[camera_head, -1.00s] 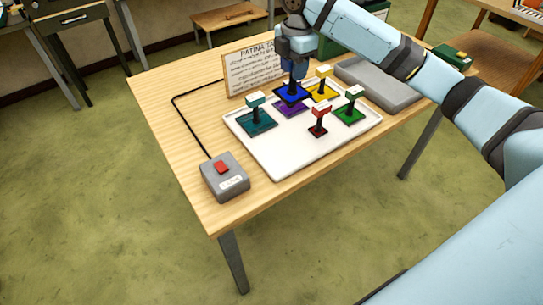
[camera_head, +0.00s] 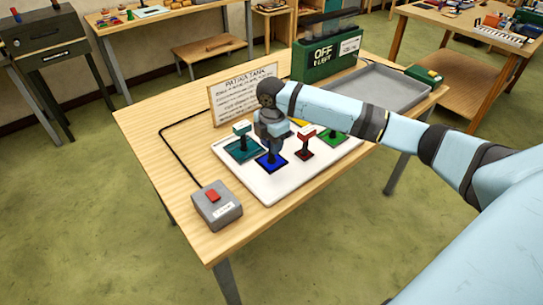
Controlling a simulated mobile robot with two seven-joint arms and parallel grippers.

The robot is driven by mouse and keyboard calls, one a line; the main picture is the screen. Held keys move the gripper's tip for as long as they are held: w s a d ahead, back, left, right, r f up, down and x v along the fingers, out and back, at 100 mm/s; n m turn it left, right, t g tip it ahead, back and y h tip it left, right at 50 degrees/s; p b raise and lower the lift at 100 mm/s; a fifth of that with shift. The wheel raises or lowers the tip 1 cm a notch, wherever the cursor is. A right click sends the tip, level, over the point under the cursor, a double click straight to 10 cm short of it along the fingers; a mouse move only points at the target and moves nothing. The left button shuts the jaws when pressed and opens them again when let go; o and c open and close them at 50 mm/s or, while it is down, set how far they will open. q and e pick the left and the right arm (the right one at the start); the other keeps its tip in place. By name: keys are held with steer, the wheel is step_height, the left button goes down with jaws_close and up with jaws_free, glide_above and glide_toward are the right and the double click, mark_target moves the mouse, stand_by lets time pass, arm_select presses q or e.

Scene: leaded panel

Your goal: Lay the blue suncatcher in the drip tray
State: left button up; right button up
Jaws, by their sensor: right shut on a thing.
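The blue suncatcher (camera_head: 271,162) is a small blue square plate with a dark upright handle. My right gripper (camera_head: 271,143) comes down from above and is shut on its handle. The plate shows over the front part of the white board (camera_head: 268,192); I cannot tell whether it touches the board. The drip tray (camera_head: 390,84), shallow and grey, lies at the table's back right and looks empty. My right arm crosses in front of its near edge. My left gripper is not in view.
The board also holds a teal piece (camera_head: 243,148), a red piece (camera_head: 305,143) and a green piece (camera_head: 333,136); a yellow one is mostly hidden. A labelled green tank (camera_head: 325,55), a sign (camera_head: 245,97) and a red-button box (camera_head: 216,205) stand around.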

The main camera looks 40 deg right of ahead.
mark_target(272, 157)
steer(key=shift+f, duration=2.8)
steer(key=o, duration=1)
steer(key=shift+f, duration=0.15)
step_height(272, 157, up, 12)
steer(key=shift+r+b, duration=0.2)
steer(key=shift+b, duration=0.15)
